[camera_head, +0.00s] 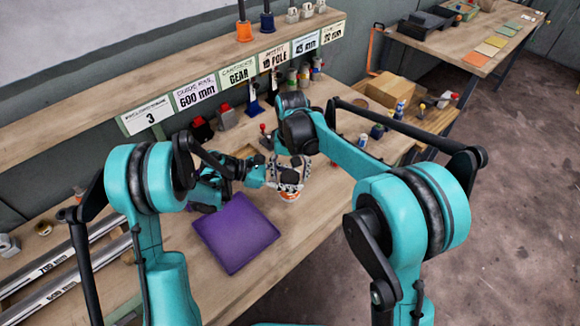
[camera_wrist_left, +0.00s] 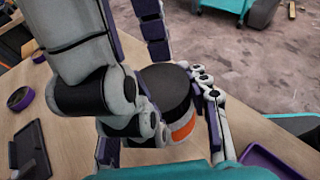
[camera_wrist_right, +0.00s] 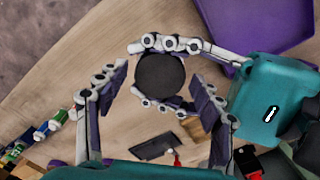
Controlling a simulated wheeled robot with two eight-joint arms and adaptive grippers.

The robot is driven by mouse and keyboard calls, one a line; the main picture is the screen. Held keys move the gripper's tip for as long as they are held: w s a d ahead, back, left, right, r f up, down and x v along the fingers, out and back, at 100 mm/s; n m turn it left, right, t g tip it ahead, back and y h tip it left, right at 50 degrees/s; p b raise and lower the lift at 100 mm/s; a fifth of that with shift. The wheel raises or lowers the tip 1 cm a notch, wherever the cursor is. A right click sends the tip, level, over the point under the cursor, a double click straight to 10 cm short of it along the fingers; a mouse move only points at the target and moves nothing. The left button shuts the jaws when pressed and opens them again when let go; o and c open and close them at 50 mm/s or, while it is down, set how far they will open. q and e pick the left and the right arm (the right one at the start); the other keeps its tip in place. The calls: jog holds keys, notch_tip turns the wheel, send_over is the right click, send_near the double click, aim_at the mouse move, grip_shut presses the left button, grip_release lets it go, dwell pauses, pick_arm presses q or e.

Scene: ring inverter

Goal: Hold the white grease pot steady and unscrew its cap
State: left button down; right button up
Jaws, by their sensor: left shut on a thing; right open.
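The grease pot (camera_head: 290,197) stands on the bench in the head view, mostly hidden by my grippers. The left wrist view shows its orange band (camera_wrist_left: 183,130) and its wide black cap (camera_wrist_left: 166,88). The cap also shows from above, round and dark, in the right wrist view (camera_wrist_right: 160,75). My left gripper (camera_wrist_left: 178,103) is shut around the pot, with fingers on both sides. My right gripper (camera_wrist_right: 158,80) is open above the cap, with its fingers spread on either side and apart from it. The cap appears seated on the pot.
A purple tray (camera_head: 237,232) lies on the bench just in front of the grippers. A dark flat item (camera_wrist_right: 155,146) lies near the pot. Labelled shelf, small bottles and a cardboard box (camera_head: 390,90) stand behind. Metal rails (camera_head: 70,262) lie at left.

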jog(key=c, duration=1.2)
jog(key=shift+n, duration=1.6)
jog(key=shift+c, duration=0.2)
jog(key=o, duration=1.3)
